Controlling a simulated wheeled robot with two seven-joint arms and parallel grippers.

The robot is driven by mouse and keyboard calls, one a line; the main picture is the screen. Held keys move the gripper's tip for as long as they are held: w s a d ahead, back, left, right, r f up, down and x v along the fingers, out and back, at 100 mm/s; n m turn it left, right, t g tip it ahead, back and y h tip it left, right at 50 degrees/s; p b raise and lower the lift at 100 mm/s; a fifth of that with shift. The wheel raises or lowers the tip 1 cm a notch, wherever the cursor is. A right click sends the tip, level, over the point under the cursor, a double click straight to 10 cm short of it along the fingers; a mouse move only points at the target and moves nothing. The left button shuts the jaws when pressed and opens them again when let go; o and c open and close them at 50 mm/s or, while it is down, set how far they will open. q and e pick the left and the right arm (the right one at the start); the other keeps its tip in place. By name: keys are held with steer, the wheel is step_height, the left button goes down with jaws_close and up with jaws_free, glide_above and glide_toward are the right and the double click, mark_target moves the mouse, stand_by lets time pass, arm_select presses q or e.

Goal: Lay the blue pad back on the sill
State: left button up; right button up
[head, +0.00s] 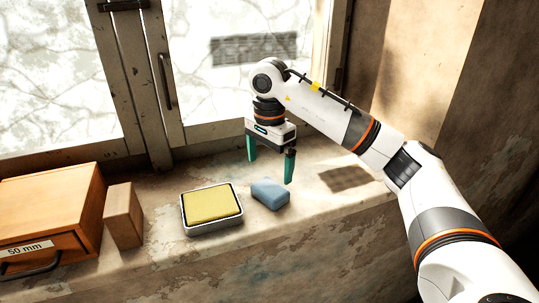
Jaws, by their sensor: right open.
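The blue pad (270,194) lies on the stone sill (310,205), just right of a grey metal tray (212,229) with a yellow pad (211,204) in it. The blue pad is apart from my fingers as far as I can see. My right gripper (269,167) hangs above and behind the blue pad, with its two green fingers pointing down and spread open, nothing between them. My left gripper is not in view.
A wooden drawer box (50,212) marked 50 mm and a small wooden block (123,215) stand on the left of the sill. A window with a metal handle (165,81) rises behind. The sill right of the blue pad is clear up to the wall.

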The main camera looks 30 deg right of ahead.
mark_target(270, 188)
steer(key=shift+r, duration=2.2)
steer(key=shift+f, duration=0.1)
